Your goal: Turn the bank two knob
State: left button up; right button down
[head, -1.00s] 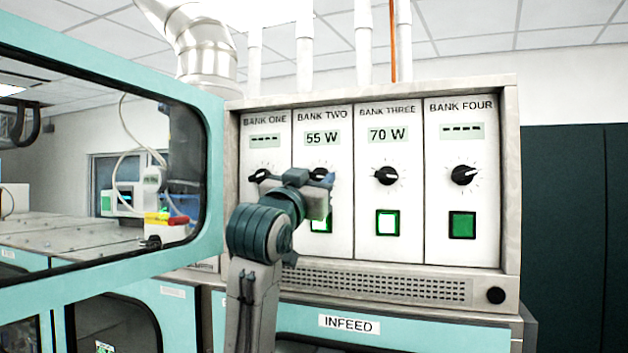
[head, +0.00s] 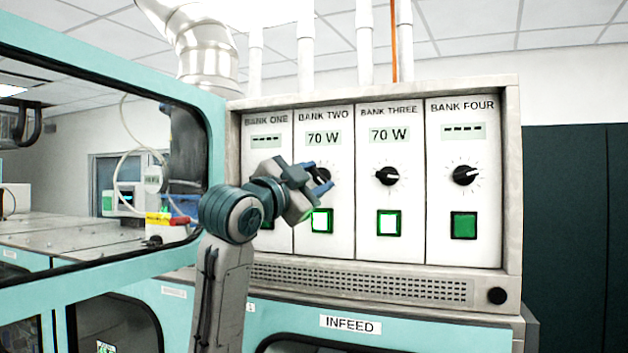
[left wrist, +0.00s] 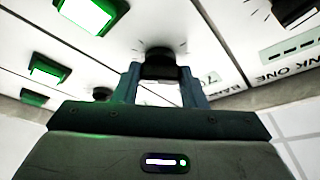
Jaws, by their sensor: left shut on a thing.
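The bank two panel (head: 337,230) stands second from the left on the control box, and its display (head: 323,138) reads 70 W. Its black knob (left wrist: 159,62) shows in the left wrist view between my two fingers; in the head view my gripper mostly hides it. My left gripper (head: 321,180) is shut on this knob, reaching in from the left and tilted. The fingers also show in the left wrist view (left wrist: 160,80). The green button (head: 321,221) below the knob is lit.
Bank three (head: 387,175) also reads 70 W with a lit button. Bank four (head: 464,175) shows dashes and a dark green button. Bank one's display (head: 266,142) shows dashes; my gripper hides its knob. An open teal-framed door (head: 214,150) stands close left of my arm.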

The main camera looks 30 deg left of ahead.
pick_arm(q)
jog(key=shift+m+g+h, duration=0.5)
jog(key=shift+m+h, duration=0.1)
jog(key=shift+m, duration=0.8)
pick_arm(e)
jog(key=shift+a, duration=0.3)
pick_arm(q)
jog(key=o, duration=1)
pick_arm(e)
jog(key=shift+d, duration=0.25)
pick_arm(q)
jog(key=shift+s, duration=0.1)
pick_arm(e)
jog(key=shift+f, duration=0.1)
pick_arm(q)
jog(key=b+v, duration=0.6)
jog(key=v, duration=0.4)
jog(key=shift+s+f, duration=0.1)
jog(key=shift+s, duration=0.2)
pick_arm(e)
jog(key=f, duration=0.5)
jog(key=shift+a+f, duration=0.25)
jog(key=shift+f, duration=0.15)
